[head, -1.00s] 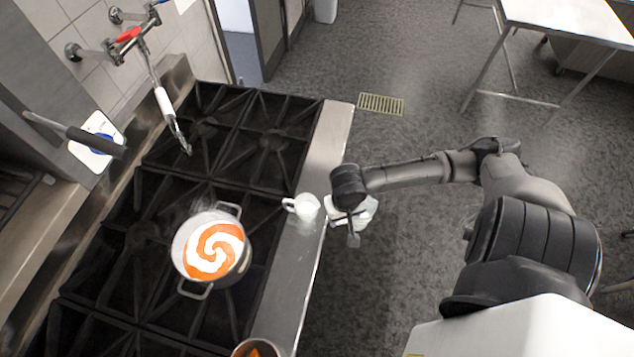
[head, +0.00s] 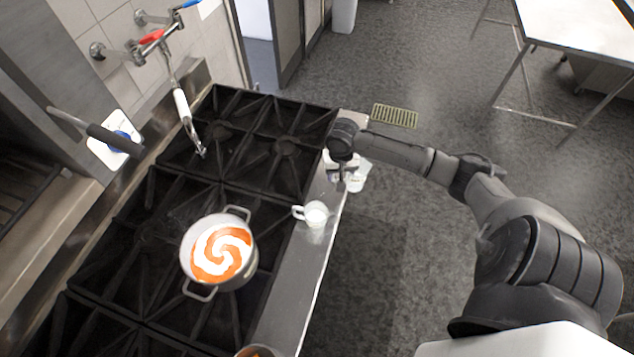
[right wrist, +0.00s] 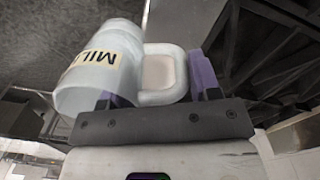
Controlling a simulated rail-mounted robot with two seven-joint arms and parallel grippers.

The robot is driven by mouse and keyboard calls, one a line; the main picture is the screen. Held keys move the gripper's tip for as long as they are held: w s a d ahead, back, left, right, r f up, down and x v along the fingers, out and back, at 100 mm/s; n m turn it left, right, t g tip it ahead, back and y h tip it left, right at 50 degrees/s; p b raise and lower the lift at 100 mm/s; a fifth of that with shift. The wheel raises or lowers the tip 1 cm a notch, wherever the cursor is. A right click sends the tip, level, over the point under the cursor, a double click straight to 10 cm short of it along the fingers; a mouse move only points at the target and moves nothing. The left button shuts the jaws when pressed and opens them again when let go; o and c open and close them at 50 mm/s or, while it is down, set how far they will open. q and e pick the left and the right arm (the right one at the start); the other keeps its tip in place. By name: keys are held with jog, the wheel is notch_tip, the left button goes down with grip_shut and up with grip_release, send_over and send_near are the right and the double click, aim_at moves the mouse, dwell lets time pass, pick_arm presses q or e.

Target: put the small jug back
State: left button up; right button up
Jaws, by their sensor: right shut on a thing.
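A small white jug (head: 316,213) with a side handle stands on the steel front ledge of the stove, with white contents visible inside. My right gripper (head: 340,172) is farther along the ledge, beyond this jug and apart from it. In the right wrist view, the purple fingers (right wrist: 160,82) are shut on the handle of a pale translucent container (right wrist: 105,70). Its label reads "MIL", with the rest cut off. This container also shows in the head view (head: 356,183), partly hidden under the gripper near the ledge's outer edge. I cannot tell whether it touches the ledge. My left gripper is out of view.
A pot (head: 217,252) with an orange and white swirl sits on the black burner grates (head: 180,205). Another vessel (head: 258,351) shows at the bottom edge. A hinged tap (head: 181,105) hangs over the back left.

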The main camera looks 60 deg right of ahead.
jog(key=shift+w+a+f, duration=0.25)
jog(key=shift+w+f, duration=1.2)
jog(key=shift+f, duration=0.1)
jog(key=shift+w+a+f, duration=0.3)
jog(key=shift+w+f, duration=1.1)
jog(key=shift+f, duration=0.1)
jog(key=shift+w+a+f, duration=0.25)
jog(key=shift+w+f, duration=1.2)
jog(key=shift+f, duration=0.1)
jog(key=shift+f, duration=0.1)
jog(key=o, duration=1.2)
jog(key=shift+c, duration=0.2)
notch_tip(320, 180, up, 12)
jog(key=shift+w+a, duration=0.1)
jog(key=shift+a, duration=0.05)
